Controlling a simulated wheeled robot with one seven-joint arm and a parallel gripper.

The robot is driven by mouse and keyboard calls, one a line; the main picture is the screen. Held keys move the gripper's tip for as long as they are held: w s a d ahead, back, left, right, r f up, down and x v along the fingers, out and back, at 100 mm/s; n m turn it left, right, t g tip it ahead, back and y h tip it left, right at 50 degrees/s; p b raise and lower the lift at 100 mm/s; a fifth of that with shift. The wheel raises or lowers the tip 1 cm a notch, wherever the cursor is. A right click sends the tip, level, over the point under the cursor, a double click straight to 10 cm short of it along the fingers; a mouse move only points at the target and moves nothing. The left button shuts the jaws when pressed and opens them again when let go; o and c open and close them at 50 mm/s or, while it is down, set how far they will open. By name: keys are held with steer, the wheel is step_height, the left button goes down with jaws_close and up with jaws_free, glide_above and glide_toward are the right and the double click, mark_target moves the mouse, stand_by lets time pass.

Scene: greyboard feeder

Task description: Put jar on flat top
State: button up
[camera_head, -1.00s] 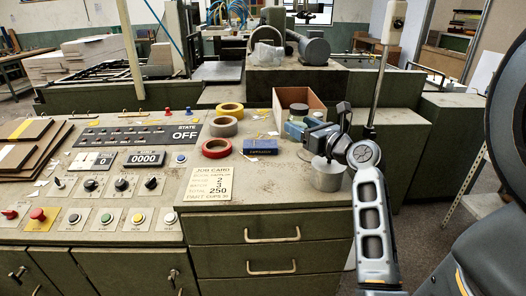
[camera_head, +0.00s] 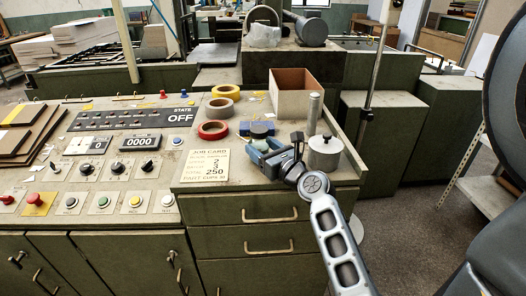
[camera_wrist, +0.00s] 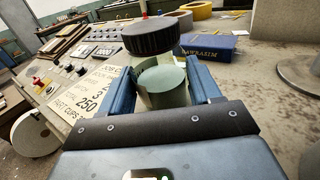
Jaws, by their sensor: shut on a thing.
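The jar has a dark ribbed lid and a pale green body. In the wrist view the jar (camera_wrist: 163,90) stands between my blue fingers, which are shut on its sides. In the head view the jar (camera_head: 262,131) shows mainly by its lid, above my gripper (camera_head: 266,148), over the console's front right part. My gripper hides its base, so I cannot tell if it touches the surface. I cannot tell whether this is the flat top the task names.
A lidded metal pot (camera_head: 325,154) and a grey cylinder (camera_head: 314,113) stand right of my gripper. An open box (camera_head: 294,103) is behind. A job card (camera_head: 207,166) lies flat at left.

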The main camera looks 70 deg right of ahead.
steer(key=shift+f, duration=0.2)
steer(key=o, duration=1.3)
